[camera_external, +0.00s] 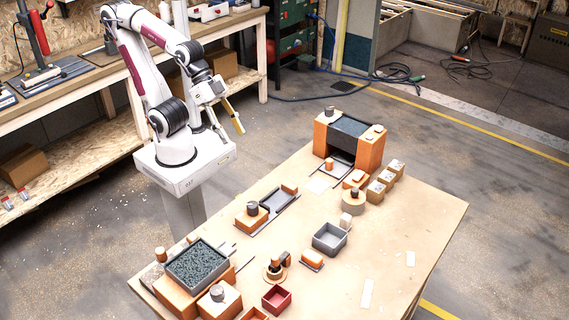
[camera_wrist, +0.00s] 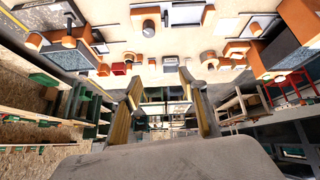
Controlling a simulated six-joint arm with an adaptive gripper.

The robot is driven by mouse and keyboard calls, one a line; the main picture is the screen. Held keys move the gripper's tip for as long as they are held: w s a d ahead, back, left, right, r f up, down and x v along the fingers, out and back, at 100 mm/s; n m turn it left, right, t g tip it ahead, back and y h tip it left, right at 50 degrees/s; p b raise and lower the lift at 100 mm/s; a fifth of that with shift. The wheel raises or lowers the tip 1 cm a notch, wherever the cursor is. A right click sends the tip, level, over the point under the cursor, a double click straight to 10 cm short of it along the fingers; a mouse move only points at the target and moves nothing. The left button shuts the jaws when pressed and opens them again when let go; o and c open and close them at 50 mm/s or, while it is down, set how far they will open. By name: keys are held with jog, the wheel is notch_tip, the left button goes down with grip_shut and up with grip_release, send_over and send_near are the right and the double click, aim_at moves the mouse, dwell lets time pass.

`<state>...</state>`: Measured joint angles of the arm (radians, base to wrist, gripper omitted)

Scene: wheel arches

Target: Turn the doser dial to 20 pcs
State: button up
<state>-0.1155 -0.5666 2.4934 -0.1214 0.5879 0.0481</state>
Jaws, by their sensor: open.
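Several orange units with round grey knobs stand on the table, and I cannot tell which knob is the doser dial or read any scale. One knob (camera_external: 217,293) is on the near-left unit beside a tray of dark small parts (camera_external: 197,265). Another knob (camera_external: 252,208) tops a small orange block at the table's left edge. A third knob (camera_external: 329,113) is on the tall orange unit (camera_external: 369,150) at the far end. My gripper (camera_external: 232,118) is raised beyond the table's left edge, apart from everything. In the wrist view my gripper (camera_wrist: 160,80) is open and empty.
A grey bin (camera_external: 330,239), a red bin (camera_external: 277,298) and a round-based orange device (camera_external: 276,265) stand mid-table. Small boxes (camera_external: 386,181) line the far right side. The table's right part (camera_external: 420,235) is mostly clear. A workbench (camera_external: 100,85) stands behind my arm.

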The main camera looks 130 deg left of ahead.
jog(key=w+a+f+n+t+y, duration=0.1)
jog(key=w+a+n+t+y, duration=0.15)
jog(key=w+a, duration=0.6)
jog(key=n+g+y, duration=0.2)
jog(key=n+y, duration=0.5)
send_near(326, 109)
jog(key=w+d, duration=0.8)
jog(key=w, duration=0.2)
jog(key=s+a+f+n+g+y, duration=0.2)
jog(key=s+a, duration=0.4)
jog(key=a, duration=0.4)
jog(key=shift+s+f+g+y, duration=0.3)
jog(key=shift+s+g+y, duration=0.1)
jog(key=shift+y, duration=0.15)
jog(key=shift+n, duration=0.25)
jog(key=shift+x, duration=3.85)
jog(key=shift+w, duration=0.1)
jog(key=shift+t, duration=0.25)
jog(key=c, duration=1.1)
